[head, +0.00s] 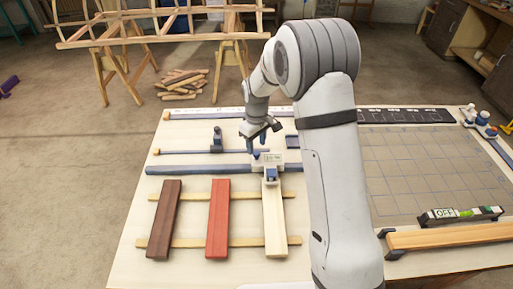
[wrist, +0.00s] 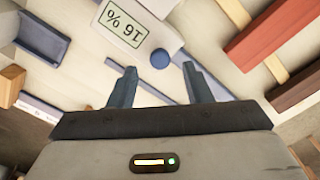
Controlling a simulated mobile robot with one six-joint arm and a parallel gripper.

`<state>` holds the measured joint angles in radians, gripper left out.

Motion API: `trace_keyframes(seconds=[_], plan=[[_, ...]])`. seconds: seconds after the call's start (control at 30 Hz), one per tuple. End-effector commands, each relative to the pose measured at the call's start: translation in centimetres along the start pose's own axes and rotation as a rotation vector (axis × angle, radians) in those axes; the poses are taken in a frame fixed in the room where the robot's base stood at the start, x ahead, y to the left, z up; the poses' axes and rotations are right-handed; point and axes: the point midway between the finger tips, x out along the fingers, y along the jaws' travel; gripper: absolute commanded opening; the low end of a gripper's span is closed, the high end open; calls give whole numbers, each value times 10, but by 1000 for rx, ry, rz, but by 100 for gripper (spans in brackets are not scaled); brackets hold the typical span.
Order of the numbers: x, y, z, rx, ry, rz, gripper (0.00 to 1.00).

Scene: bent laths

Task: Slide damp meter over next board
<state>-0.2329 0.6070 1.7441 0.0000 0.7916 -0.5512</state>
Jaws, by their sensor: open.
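The damp meter (head: 267,160) is a pale box with a blue foot, at the far end of the pale board (head: 275,225) and by the long blue rail (head: 200,170). The red board (head: 217,222) and the dark brown board (head: 164,222) lie to its left. In the wrist view the meter (wrist: 172,38) shows a display reading 16 % upside down and a round blue knob (wrist: 160,60). My gripper (head: 257,147) is open just behind the meter; in the wrist view its fingers (wrist: 156,82) are apart and empty, with the knob just beyond the gap.
Two thin wooden battens (head: 192,243) run under the boards. A small blue-based device (head: 217,142) stands behind the rail. A gridded grey mat (head: 420,170) lies right, with a level (head: 460,214) and a wooden bar (head: 450,236) in front.

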Motion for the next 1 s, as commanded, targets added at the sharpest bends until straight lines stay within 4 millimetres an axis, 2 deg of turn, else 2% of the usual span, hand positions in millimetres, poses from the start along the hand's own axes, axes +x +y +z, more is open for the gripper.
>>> trace_keyframes(seconds=[0.1, 0.23, 0.57, 1.0], plan=[[17, 0, 1, 1, -2, -1, 45], [28, 0, 0, 1, 0, 0, 45], [33, 0, 0, 1, 1, 1, 45], [33, 0, 0, 1, 1, 1, 9]])
